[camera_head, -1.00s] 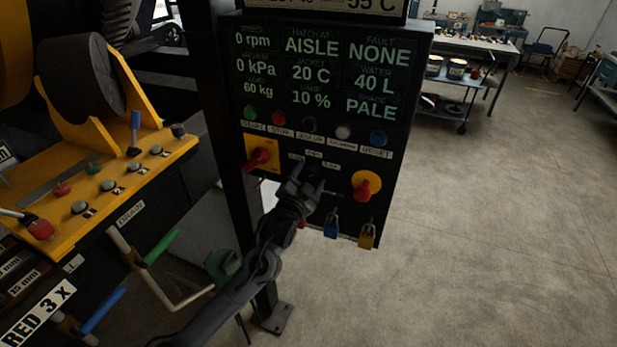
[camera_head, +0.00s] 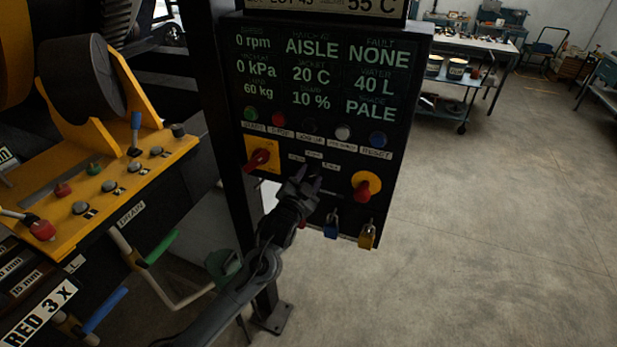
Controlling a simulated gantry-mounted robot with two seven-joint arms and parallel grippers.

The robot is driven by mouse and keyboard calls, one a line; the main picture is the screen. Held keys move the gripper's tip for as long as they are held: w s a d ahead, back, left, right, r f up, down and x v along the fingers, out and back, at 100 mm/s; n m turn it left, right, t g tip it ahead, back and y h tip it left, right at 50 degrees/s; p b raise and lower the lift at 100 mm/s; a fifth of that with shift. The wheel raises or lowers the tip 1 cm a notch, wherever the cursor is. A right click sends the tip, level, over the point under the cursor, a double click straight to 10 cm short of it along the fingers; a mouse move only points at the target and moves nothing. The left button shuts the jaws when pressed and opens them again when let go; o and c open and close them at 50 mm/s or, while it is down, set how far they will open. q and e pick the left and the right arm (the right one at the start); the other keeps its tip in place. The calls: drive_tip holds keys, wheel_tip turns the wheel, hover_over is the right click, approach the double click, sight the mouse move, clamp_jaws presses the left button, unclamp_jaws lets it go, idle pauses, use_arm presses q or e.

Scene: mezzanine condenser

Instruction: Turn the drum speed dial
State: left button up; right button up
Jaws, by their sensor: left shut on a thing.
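The black control panel (camera_head: 395,105) stands upright in the middle of the head view. My left gripper (camera_head: 304,182) is at the lower middle of the panel, below the row of small labels and between the two red switch handles. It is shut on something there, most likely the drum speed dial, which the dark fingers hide. The panel's screen reads 0 rpm (camera_head: 253,43) for speed. My right gripper is not in view.
A red handle on a yellow plate (camera_head: 259,159) is left of the gripper, and a red knob on a yellow disc (camera_head: 364,189) right of it. A blue padlock (camera_head: 331,227) and a yellow padlock (camera_head: 367,237) hang below. Coloured buttons (camera_head: 343,133) line up above.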

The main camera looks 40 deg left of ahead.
use_arm(q)
drive_tip(key=n+p, duration=0.2)
drive_tip(key=n, duration=0.1)
drive_tip(key=shift+r, duration=0.1)
drive_tip(key=n+p, duration=0.1)
drive_tip(key=n, duration=0.2)
drive_tip(key=shift+n+p, duration=0.3)
drive_tip(key=shift+p, duration=0.05)
drive_tip(key=n+p, duration=0.1)
drive_tip(key=n, duration=0.2)
drive_tip(key=shift+a, duration=0.1)
drive_tip(key=n+p, duration=0.1)
drive_tip(key=n, duration=0.3)
drive_tip(key=shift+p, duration=0.4)
drive_tip(key=n+p, duration=0.1)
drive_tip(key=n, duration=0.5)
drive_tip(key=shift+h+p, duration=0.3)
drive_tip(key=shift+p, duration=0.05)
drive_tip(key=shift+a+n+p, duration=0.1)
drive_tip(key=shift+n+p, duration=0.25)
drive_tip(key=shift+n, duration=1.05)
drive_tip(key=shift+f, duration=0.2)
